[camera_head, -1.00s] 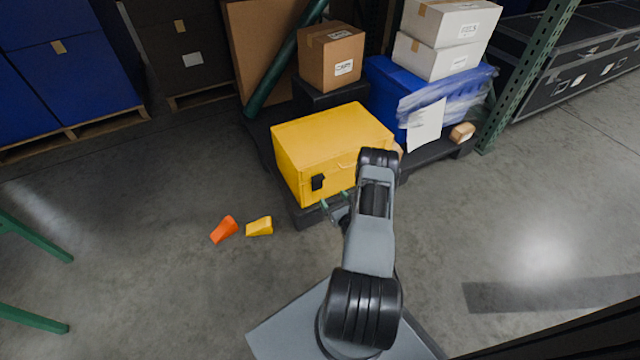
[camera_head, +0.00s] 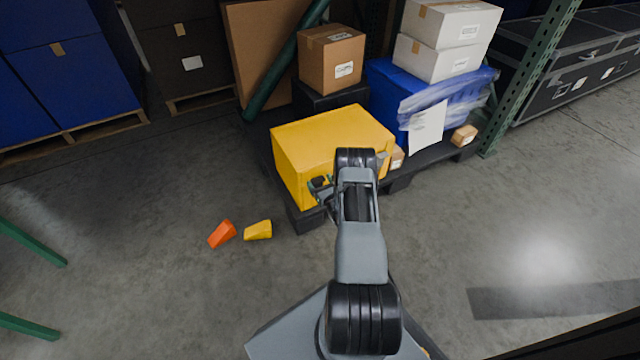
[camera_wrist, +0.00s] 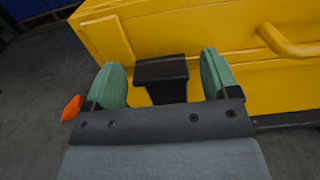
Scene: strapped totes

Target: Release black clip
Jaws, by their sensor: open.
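The yellow tote (camera_head: 330,137) sits on a dark pallet, and its front face also fills the top of the wrist view (camera_wrist: 190,38). The black clip (camera_wrist: 162,76) is on that front face near the left corner. In the head view the clip (camera_head: 319,182) is partly covered by my gripper (camera_head: 322,190). In the wrist view my gripper (camera_wrist: 160,82) is open, with one green finger on each side of the clip. Gaps show between the clip and both fingers. I cannot tell how deep the fingers reach.
An orange wedge (camera_head: 222,234) and a yellow wedge (camera_head: 258,230) lie on the floor to the left. A yellow handle (camera_wrist: 290,42) stands out right of the clip. Behind are a cardboard box (camera_head: 331,58) and a wrapped blue tote (camera_head: 385,85). The floor at right is clear.

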